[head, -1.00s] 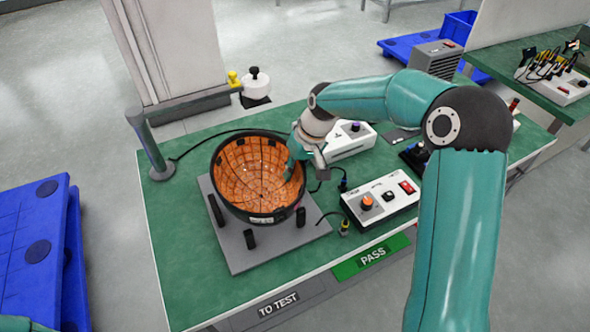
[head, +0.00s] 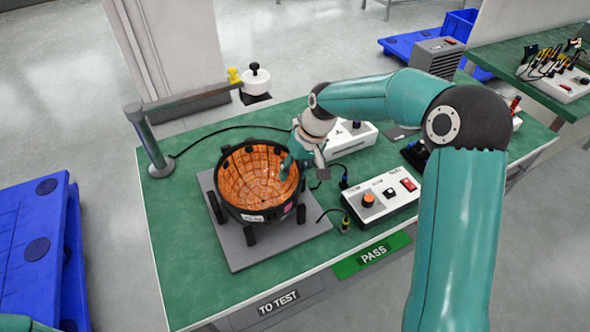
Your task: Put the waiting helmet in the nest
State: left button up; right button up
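The helmet (head: 250,213) is a dark shell with an orange padded inside, lying with its opening up. It sits low among the dark posts of the nest (head: 235,254), a grey plate on the green table, and looks nearly level. Whether it is fully seated is hidden by its shell. My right gripper (head: 302,166) is at the helmet's right rim, with one teal finger reaching inside the shell. The outer finger and any gap to the rim are not clear. My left gripper is out of view.
Right of the nest are a white control box (head: 383,200) with an orange knob and another white box (head: 350,138) behind my gripper. A grey post (head: 150,145) stands at the table's left corner. TO TEST (head: 278,301) and PASS (head: 373,254) labels mark the front edge.

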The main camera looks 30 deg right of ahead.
jog(key=v, duration=1.3)
jog(key=shift+a+p, duration=0.15)
jog(key=shift+p, duration=0.15)
jog(key=shift+r, duration=0.1)
